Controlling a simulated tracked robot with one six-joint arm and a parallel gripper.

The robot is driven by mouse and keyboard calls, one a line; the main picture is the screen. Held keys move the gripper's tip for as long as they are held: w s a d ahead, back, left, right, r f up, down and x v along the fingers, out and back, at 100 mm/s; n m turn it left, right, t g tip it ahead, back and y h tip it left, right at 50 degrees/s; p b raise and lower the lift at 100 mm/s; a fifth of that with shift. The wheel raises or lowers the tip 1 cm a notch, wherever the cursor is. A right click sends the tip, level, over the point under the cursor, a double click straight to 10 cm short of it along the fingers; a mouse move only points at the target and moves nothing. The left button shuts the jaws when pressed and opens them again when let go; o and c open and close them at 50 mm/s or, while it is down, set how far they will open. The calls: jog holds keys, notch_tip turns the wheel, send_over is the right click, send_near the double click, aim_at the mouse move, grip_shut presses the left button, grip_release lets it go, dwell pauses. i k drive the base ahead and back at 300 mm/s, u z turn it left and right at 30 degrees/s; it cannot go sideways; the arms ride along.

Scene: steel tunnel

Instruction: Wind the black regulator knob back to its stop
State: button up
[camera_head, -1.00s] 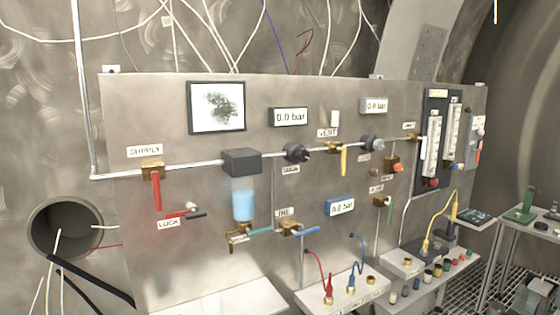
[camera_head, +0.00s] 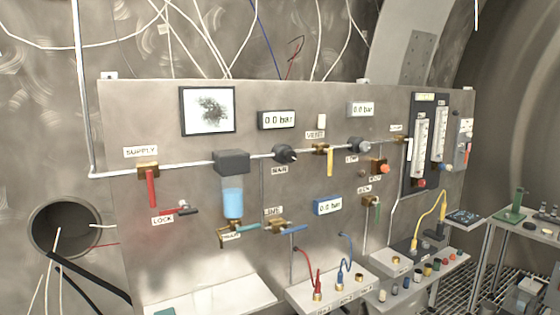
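The black regulator knob (camera_head: 285,154) sits on the horizontal pipe in the middle of the steel panel (camera_head: 135,110), below a gauge (camera_head: 276,119) that reads 0.0 bar. A label (camera_head: 280,170) hangs just under it, too small to read surely. How far the knob is wound cannot be told. My gripper is not in view.
A red-handled supply valve (camera_head: 151,187) hangs at the left. A filter with a blue bowl (camera_head: 233,202) stands left of the knob. A yellow-handled vent valve (camera_head: 330,161) is to its right. Shelves (camera_head: 325,287) with cables jut out below. The space before the panel looks clear.

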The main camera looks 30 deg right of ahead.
aim_at(289, 156)
jog(key=i, duration=1)
jog(key=u, duration=0.05)
